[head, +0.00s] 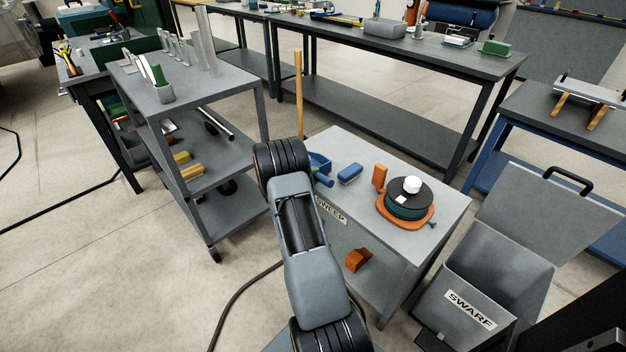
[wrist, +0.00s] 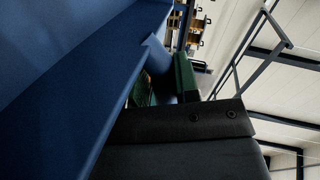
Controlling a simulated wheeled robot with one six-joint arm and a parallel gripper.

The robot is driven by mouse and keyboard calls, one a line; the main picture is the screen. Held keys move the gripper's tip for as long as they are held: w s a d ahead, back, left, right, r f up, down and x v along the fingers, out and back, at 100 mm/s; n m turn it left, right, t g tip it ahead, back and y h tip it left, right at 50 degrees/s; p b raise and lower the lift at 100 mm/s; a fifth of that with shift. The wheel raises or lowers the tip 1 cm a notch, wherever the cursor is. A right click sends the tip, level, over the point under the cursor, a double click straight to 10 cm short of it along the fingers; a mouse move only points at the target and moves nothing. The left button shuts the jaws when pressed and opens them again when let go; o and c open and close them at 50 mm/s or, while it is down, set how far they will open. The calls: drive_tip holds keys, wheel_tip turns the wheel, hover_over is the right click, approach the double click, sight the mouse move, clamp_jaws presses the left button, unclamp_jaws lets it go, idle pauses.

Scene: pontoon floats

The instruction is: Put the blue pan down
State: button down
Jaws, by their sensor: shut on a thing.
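The blue pan (head: 319,161) shows in the head view beside the dark joint of my arm, over the left back part of the grey SWEEP cabinet top (head: 435,205). My arm hides part of it, and I cannot tell whether it touches the top. In the wrist view the pan (wrist: 75,70) fills the left side as a large blue surface, very close. My gripper (wrist: 185,135) shows there as a dark jaw against the pan, shut on it. In the head view my gripper is hidden behind my arm.
A wooden pole (head: 299,95) rises behind. A grey shelf cart (head: 215,150) is left, an open SWARF bin (head: 490,285) right.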

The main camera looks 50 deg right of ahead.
drive_tip(key=shift+f, duration=0.5)
drive_tip(key=shift+f, duration=0.1)
drive_tip(key=c, duration=0.8)
unclamp_jaws()
drive_tip(key=shift+c, duration=0.2)
